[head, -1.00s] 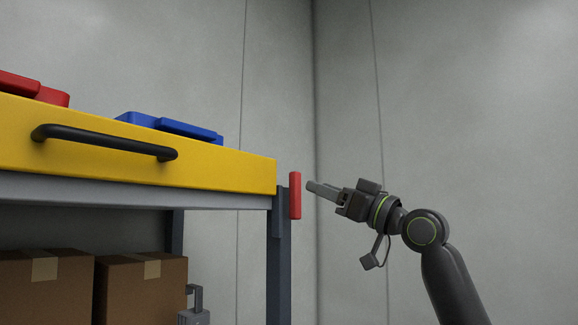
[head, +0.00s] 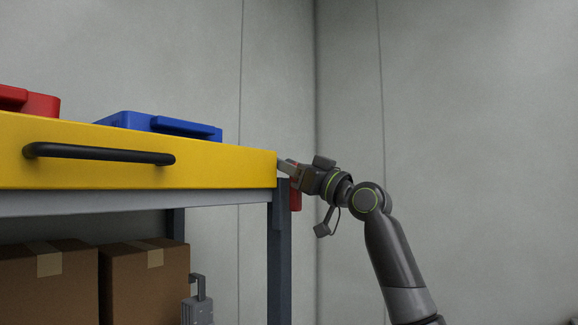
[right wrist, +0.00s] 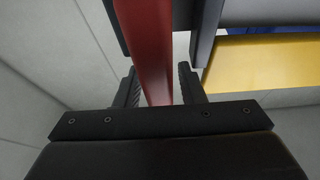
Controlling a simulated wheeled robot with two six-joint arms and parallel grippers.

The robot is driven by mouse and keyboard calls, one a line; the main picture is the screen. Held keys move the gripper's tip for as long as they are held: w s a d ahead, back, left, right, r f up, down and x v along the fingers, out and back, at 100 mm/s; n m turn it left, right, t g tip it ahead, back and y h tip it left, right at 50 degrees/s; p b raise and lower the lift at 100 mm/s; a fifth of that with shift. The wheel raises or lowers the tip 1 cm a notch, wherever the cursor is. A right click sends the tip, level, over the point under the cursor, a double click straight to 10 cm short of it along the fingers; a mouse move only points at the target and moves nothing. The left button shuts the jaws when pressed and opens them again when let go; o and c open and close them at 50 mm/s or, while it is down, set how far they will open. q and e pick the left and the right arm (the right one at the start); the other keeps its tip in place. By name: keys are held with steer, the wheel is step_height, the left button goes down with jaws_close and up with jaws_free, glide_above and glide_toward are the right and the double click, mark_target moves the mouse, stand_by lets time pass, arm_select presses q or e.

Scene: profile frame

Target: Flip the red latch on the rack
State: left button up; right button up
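The red latch (head: 296,201) is on the right side of the rack's front post, and it looks upright. My right gripper (head: 284,165) is at the latch's upper part and hides most of it in the head view. In the right wrist view the latch (right wrist: 144,45) runs between the two fingers of the right gripper (right wrist: 160,88). The fingers are apart, with a gap showing on each side of the latch.
The rack has a yellow drawer front (head: 225,168) with a black handle (head: 100,153). A blue case (head: 160,125) and a red case (head: 30,101) lie on top. Cardboard boxes (head: 148,290) stand below.

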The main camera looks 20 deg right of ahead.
jaws_close()
steer(key=shift+d+h, duration=0.1)
steer(key=shift+h, duration=0.2)
steer(key=w+d+f+m+h, duration=0.2)
steer(key=m+h, duration=0.1)
steer(key=m, duration=0.5)
steer(key=w+d+f+m+t+h+b, duration=0.1)
steer(key=w+d+f+m+h, duration=0.1)
steer(key=m, duration=0.6)
steer(key=shift+w+d+f+h, duration=0.2)
steer(key=shift+w+d+h, duration=0.1)
steer(key=shift+d+h, duration=0.7)
steer(key=shift+a+m, duration=0.15)
steer(key=shift+m, duration=0.15)
steer(key=shift+o, duration=1)
jaws_free()
